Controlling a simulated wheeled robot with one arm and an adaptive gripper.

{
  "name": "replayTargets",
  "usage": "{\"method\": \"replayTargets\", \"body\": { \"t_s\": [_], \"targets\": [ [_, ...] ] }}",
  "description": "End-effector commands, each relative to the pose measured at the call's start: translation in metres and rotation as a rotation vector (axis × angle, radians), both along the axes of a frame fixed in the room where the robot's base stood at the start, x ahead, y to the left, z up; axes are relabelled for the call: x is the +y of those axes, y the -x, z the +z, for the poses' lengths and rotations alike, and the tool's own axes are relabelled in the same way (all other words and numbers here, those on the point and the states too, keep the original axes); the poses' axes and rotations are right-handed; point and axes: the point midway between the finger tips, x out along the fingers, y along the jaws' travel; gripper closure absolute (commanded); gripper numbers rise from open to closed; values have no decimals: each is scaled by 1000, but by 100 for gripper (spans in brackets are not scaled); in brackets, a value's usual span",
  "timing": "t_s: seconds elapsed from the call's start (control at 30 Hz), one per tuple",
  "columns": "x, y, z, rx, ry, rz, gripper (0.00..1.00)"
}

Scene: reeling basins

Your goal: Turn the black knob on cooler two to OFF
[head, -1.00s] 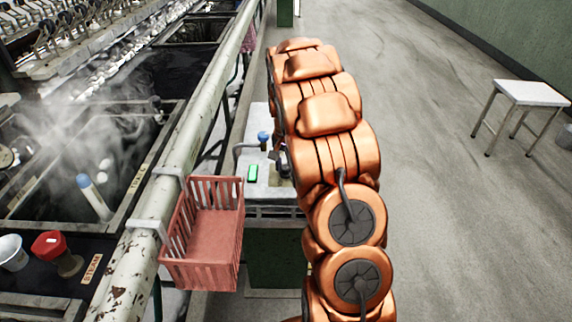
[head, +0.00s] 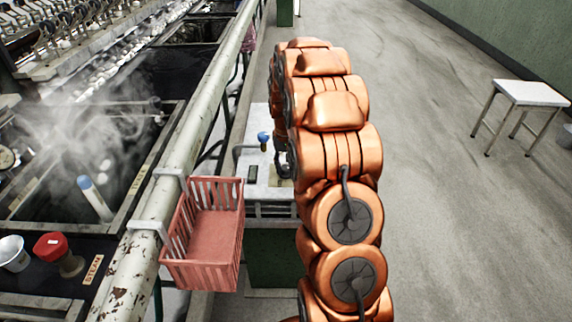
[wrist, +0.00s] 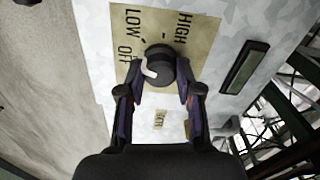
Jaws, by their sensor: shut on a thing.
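The black knob (wrist: 163,62) sits on a tan label plate (wrist: 192,48) marked HIGH, LOW and OFF. A white curved pointer mark on the knob shows at its lower left, on the side of the word OFF. My gripper (wrist: 160,82) has one finger on each side of the knob and is shut on it. In the head view the cooler's pale top (head: 262,192) is beside my copper arm, which hides the knob and gripper there. A dark, unlit indicator (head: 252,174) is on that top; it also shows in the wrist view (wrist: 240,67).
A red plastic basket (head: 208,235) hangs from the worn white rail (head: 150,235), left of my arm. A blue-topped valve (head: 263,138) stands at the cooler's far left. Steaming basins (head: 130,190) lie beyond the rail. Open floor and a white stool (head: 530,93) are on the right.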

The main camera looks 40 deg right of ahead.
Motion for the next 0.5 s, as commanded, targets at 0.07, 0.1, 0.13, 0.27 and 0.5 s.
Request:
{"method": "replayTargets", "body": {
  "t_s": [0.07,0.1,0.13,0.27,0.5],
  "targets": [
    [1,0,0,0,-1,60,100],
    [1,-1,0,-1,-2,89,100],
    [1,0,0,-1,-2,109,100],
    [0,0,0,0,0,189,100],
    [0,0,0,-1,0,282,100]
  ]
}}
